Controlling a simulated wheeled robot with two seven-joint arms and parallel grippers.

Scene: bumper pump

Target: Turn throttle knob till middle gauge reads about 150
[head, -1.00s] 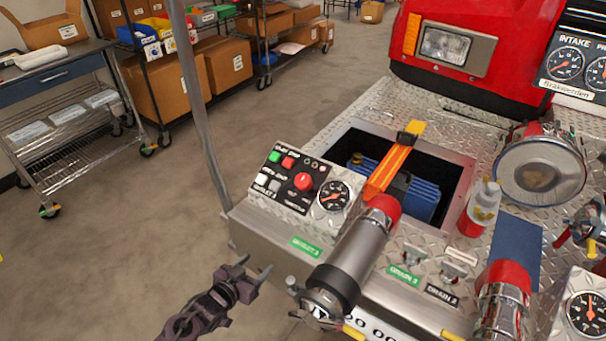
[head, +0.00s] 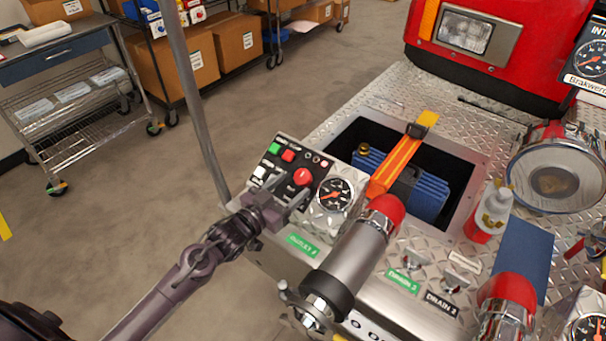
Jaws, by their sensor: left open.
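A red round knob (head: 303,177) sits on the black control panel (head: 270,190) at the front left corner of the truck's deck; the label under it is too small to read, so I cannot be sure it is the throttle knob. My left gripper (head: 290,201) is open, its fingers over the panel's lower edge, just below the knob; contact cannot be told. A round gauge (head: 335,194) is right of the panel; its reading is too small to tell. Another gauge, marked as intake (head: 590,59), is cut off at the right edge. My right gripper is not in view.
A capped grey pipe outlet (head: 348,262) stands right of the gripper. Behind it is an open recess with a blue box (head: 430,195) and an orange strap (head: 395,168). A grey pole (head: 195,100) rises left of the panel.

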